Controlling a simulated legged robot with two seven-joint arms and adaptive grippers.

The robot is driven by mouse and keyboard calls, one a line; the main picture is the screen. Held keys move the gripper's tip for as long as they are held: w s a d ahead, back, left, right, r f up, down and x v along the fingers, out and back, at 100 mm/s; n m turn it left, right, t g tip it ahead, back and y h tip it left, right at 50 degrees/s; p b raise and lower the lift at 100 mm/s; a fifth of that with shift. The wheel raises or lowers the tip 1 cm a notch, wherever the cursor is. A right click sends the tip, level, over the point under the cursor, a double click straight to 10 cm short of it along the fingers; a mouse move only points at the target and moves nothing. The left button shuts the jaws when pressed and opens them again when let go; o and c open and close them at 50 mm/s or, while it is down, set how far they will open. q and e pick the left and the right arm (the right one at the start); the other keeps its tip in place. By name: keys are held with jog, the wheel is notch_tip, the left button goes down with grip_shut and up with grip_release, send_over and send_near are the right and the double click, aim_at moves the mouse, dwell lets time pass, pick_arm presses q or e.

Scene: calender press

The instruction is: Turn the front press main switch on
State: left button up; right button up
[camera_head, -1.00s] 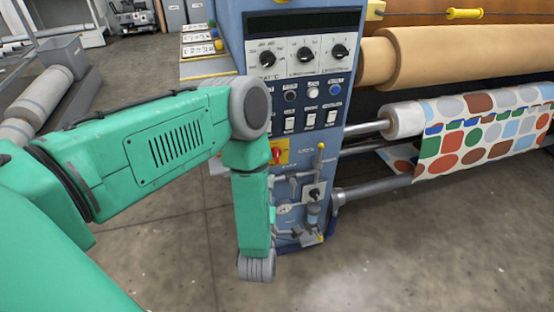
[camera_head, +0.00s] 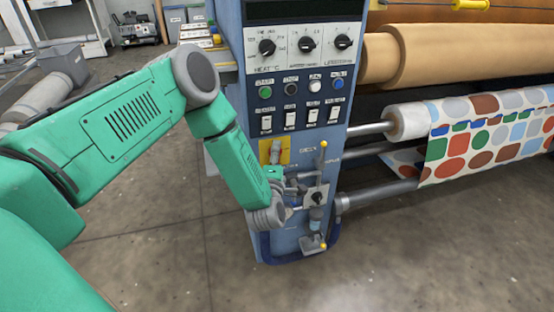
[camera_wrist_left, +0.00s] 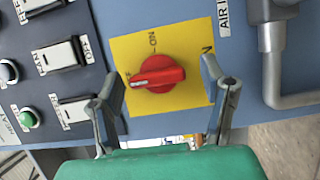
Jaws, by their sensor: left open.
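The main switch is a red rotary knob (camera_wrist_left: 158,73) on a yellow plate (camera_wrist_left: 190,50) in the left wrist view. Its white pointer mark points left, toward a partly hidden label, and not at the "ON" label at the plate's top. My left gripper (camera_wrist_left: 163,75) is open, with one finger on each side of the knob. Gaps show between fingers and knob; I cannot tell the depth between them. In the head view my left gripper (camera_head: 276,158) is in front of the yellow plate (camera_head: 265,146) and hides the knob. My right gripper is not in view.
The blue press panel (camera_head: 255,110) carries dials, round buttons and white rocker switches above the plate. A pipe with a valve (camera_head: 317,198) is right of the gripper. Rollers with patterned fabric (camera_head: 480,135) are further right. The floor in front is clear.

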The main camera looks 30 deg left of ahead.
pick_arm(q)
jog(key=shift+w+a, duration=0.15)
jog(key=shift+w, duration=0.05)
jog(key=c, duration=1.2)
jog(key=shift+o, duration=0.2)
